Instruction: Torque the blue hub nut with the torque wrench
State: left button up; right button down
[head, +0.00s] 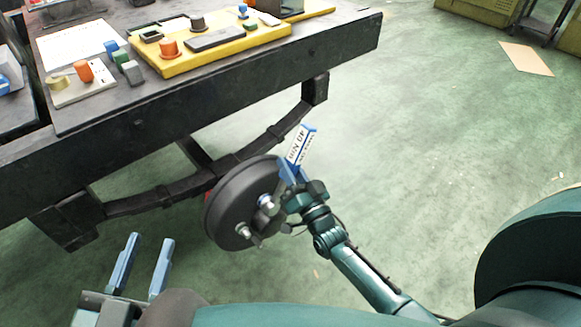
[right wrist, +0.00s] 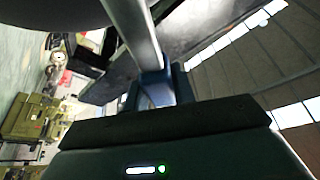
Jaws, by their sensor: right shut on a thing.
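My right gripper (head: 290,172) is at the right face of the dark round hub drum (head: 226,212). In the right wrist view its jaws (right wrist: 158,92) are shut on a grey metal bar (right wrist: 138,30), which looks like the torque wrench. In the head view a grey metal piece (head: 268,208) lies between the gripper and the drum face. A bluish ring (head: 264,200) beside it may be the blue hub nut; the wrench and gripper partly cover it, and I cannot tell whether the wrench is seated on it. My left gripper (head: 140,266) is open and empty, low at the left.
The leaf spring (head: 180,192) runs behind the drum under the dark chassis rail (head: 200,100). A yellow tray (head: 215,43) with several parts lies above.

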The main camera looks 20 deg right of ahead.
jog(key=shift+r, duration=0.1)
jog(key=shift+w+d+f+m+h, duration=0.25)
jog(key=shift+d+f+m+h, duration=0.25)
jog(key=shift+m, duration=0.4)
jog(key=shift+w+d+f+m+h, duration=0.2)
jog(key=shift+d+f+m+h, duration=0.15)
jog(key=shift+d+m, duration=0.4)
jog(key=shift+a, duration=0.15)
jog(key=shift+f+m, duration=0.1)
jog(key=shift+m, duration=0.15)
jog(key=shift+w+d+f+m+g+h, duration=0.15)
jog(key=shift+d+f+m+g+h, duration=0.1)
jog(key=shift+d+f+m+g, duration=0.35)
jog(key=shift+a+r+t, duration=0.25)
jog(key=shift+t, duration=0.05)
jog(key=shift+s+a+r+n+y, duration=0.15)
jog(key=shift+a+r+n+y, duration=0.25)
jog(key=shift+n, duration=0.3)
jog(key=shift+s+a+r+n+y, duration=0.15)
jog(key=shift+a+r+n+y, duration=0.2)
jog(key=shift+n, duration=0.35)
